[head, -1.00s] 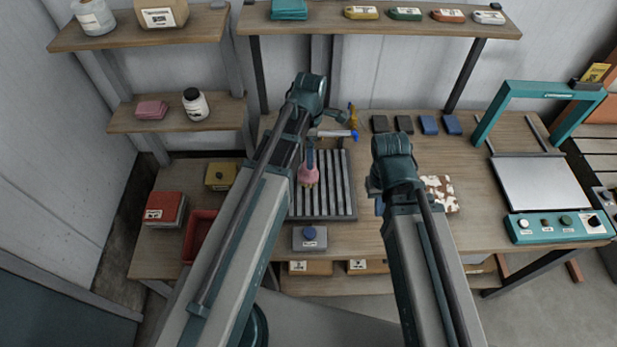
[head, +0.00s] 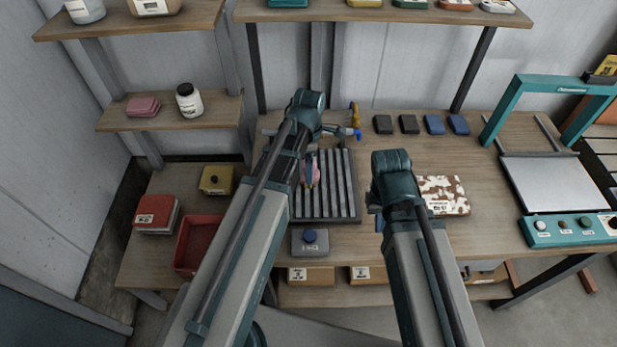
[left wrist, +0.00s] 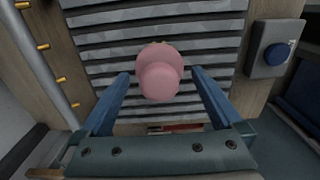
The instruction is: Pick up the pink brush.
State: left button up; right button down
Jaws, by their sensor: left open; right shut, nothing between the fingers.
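The pink brush (left wrist: 160,78) shows in the left wrist view as a rounded pink shape above the grey slatted rack (left wrist: 105,50). In the head view the brush (head: 316,172) is on the rack's left part, partly hidden by my left arm and a blue finger. My left gripper (left wrist: 160,74) is open, with one blue finger on each side of the brush. I see gaps between the fingers and the brush. My right gripper (head: 379,223) is shut and empty, mostly hidden behind its wrist, right of the rack.
A grey block with a blue knob (head: 310,240) stands in front of the rack. A red bin (head: 190,245) is at the left. Several dark and blue pads (head: 434,124) lie behind. A brown-and-white patterned box (head: 443,195) and a teal-framed machine (head: 540,170) are at the right.

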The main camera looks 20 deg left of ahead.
pick_arm(q)
notch_tip(320, 180, down, 3)
jog(key=shift+f+b, duration=0.15)
jog(key=shift+b, duration=0.95)
pick_arm(e)
notch_tip(320, 180, down, 3)
jog(key=shift+f, duration=0.1)
pick_arm(q)
jog(key=c, duration=1.3)
jog(key=shift+o, duration=0.2)
jog(key=shift+a+r, duration=0.1)
jog(key=shift+r, duration=0.1)
